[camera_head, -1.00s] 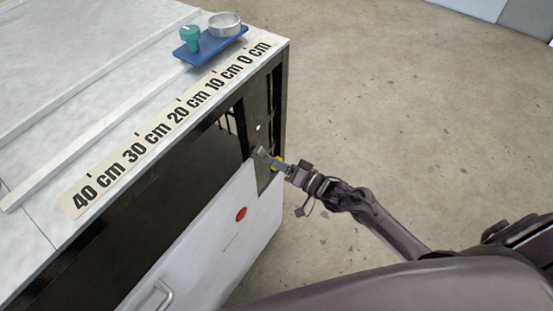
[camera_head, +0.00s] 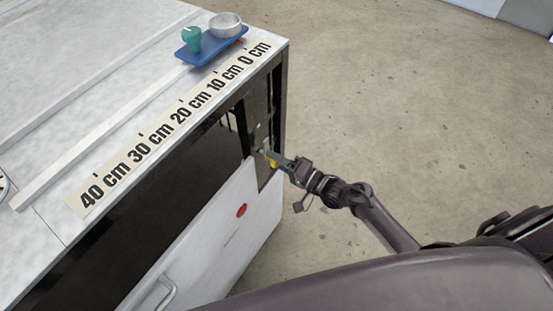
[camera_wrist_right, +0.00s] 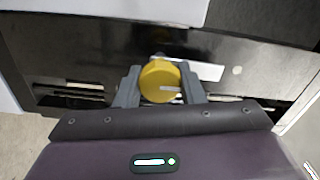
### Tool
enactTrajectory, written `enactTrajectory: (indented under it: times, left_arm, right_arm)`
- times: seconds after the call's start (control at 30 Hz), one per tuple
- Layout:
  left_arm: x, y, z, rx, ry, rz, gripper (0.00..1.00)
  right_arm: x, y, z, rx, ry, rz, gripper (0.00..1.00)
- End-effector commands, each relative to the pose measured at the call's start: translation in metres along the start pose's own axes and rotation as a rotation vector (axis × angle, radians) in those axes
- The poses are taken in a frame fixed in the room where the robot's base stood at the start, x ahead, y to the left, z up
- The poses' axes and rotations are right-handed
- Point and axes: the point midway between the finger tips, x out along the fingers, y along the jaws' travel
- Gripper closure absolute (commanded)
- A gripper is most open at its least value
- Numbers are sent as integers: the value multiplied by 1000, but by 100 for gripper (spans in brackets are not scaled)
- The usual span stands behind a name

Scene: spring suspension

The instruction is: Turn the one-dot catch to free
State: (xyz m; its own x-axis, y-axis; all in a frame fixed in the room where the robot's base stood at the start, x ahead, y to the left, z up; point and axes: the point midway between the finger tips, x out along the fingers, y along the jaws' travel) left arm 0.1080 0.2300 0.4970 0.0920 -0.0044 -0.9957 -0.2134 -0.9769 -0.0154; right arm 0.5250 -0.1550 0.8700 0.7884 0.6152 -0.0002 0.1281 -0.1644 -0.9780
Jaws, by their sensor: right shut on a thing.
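The catch is a round yellow knob (camera_wrist_right: 159,80) with a pale bar mark, on a dark plate on the cabinet's side. My right gripper (camera_wrist_right: 160,88) has one finger on each side of the knob and is shut on it. A single white dot (camera_wrist_right: 237,70) shows on the plate beside a pale strip (camera_wrist_right: 200,71). In the head view the yellow knob (camera_head: 273,162) shows just under my right gripper's finger (camera_head: 270,157); the fingers partly hide it. My left gripper is not in view.
The cabinet top carries a centimetre scale (camera_head: 175,125) and a blue tray (camera_head: 211,44) with a green knob-shaped piece (camera_head: 191,39) and a metal ring (camera_head: 225,24). Open floor lies to the right.

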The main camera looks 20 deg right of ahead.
Motion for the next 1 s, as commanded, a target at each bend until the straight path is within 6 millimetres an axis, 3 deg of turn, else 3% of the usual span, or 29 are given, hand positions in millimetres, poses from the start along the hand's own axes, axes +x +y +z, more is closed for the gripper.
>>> enactTrajectory:
  times: [0.17, 0.2, 0.37, 0.67, 1.0]
  left_arm:
    - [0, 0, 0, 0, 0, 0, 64]
    - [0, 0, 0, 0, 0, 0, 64]
    - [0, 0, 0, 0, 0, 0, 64]
    - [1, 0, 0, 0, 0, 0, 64]
    - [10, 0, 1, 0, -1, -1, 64]
  right_arm:
    - [0, 0, -1, 3, 2, 0, 100]
    - [0, 0, -1, 3, 2, 0, 62]
    - [0, 0, 0, 2, 1, 0, 43]
    - [-2, 1, 0, 1, 1, 1, 43]
    - [-54, 2, 0, 0, 0, 3, 43]
